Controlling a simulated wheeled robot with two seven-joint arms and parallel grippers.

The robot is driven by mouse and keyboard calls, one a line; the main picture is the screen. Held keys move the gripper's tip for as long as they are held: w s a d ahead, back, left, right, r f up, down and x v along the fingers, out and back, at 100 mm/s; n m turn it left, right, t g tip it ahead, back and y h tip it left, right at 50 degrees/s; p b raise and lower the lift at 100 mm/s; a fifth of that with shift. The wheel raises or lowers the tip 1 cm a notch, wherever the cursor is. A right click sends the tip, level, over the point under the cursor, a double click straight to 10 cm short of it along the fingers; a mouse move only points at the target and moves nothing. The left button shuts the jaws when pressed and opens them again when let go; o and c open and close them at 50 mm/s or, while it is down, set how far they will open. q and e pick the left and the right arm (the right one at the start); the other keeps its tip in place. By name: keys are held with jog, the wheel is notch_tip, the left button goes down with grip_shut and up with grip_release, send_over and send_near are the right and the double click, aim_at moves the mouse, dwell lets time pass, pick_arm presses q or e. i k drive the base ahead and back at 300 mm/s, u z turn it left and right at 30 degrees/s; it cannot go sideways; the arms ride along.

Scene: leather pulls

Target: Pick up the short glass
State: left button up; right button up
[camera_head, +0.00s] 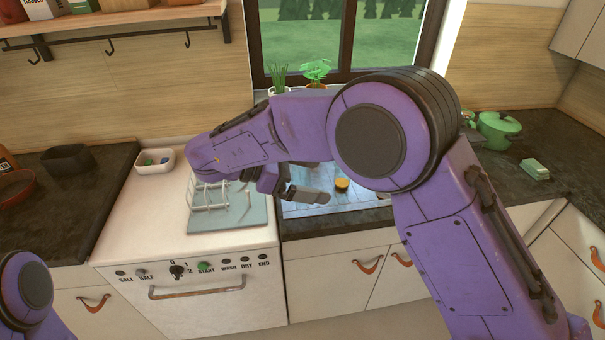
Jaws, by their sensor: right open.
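I cannot make out a short glass in the head view; my right arm covers part of the counter and sink area. No object shows clearly between the fingers. Of my left arm only a purple joint shows in the bottom left corner; the left gripper is out of view.
A white wire dish rack (209,193) stands on a pale blue mat (245,212). A small yellow-topped item (342,184) sits right of my gripper. A white dish (155,160) and black box (68,158) are left. A green pot (497,128) and green dish (534,169) are right.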

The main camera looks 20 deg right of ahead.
aim_at(300, 175)
jog(key=i, duration=0.95)
